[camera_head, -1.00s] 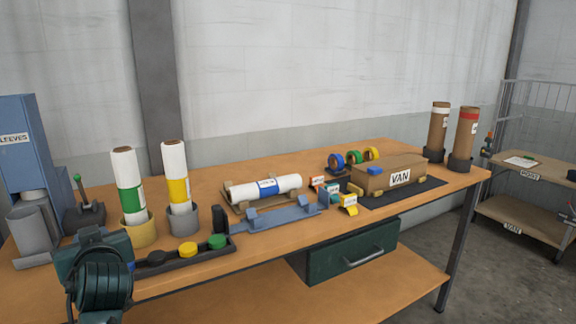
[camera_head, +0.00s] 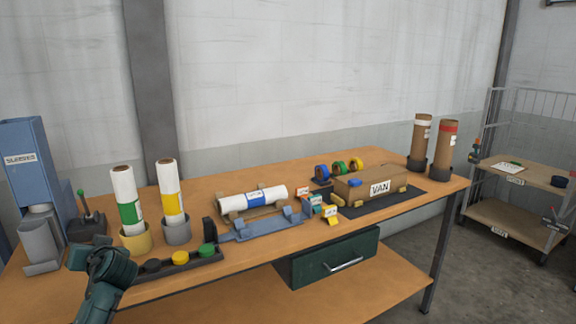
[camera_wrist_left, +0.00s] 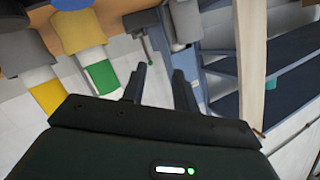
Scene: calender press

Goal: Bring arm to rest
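My left arm (camera_head: 108,268) comes in at the lower left of the head view, at the front edge of the workbench. Its fingers cannot be made out there. In the left wrist view my left gripper (camera_wrist_left: 159,76) has its two dark fingers apart with nothing between them. Beyond the fingers that view shows the white rolls with green (camera_wrist_left: 101,77) and yellow bands, tilted in the picture. My right gripper is in neither view.
The workbench (camera_head: 300,179) holds a blue sleeve dispenser (camera_head: 30,160), two banded rolls in cups, a blue-banded roll (camera_head: 262,198) on a cradle, a dark tray with coloured caps (camera_head: 180,258), and a VAN box (camera_head: 350,188). A shelf cart (camera_head: 520,225) stands right.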

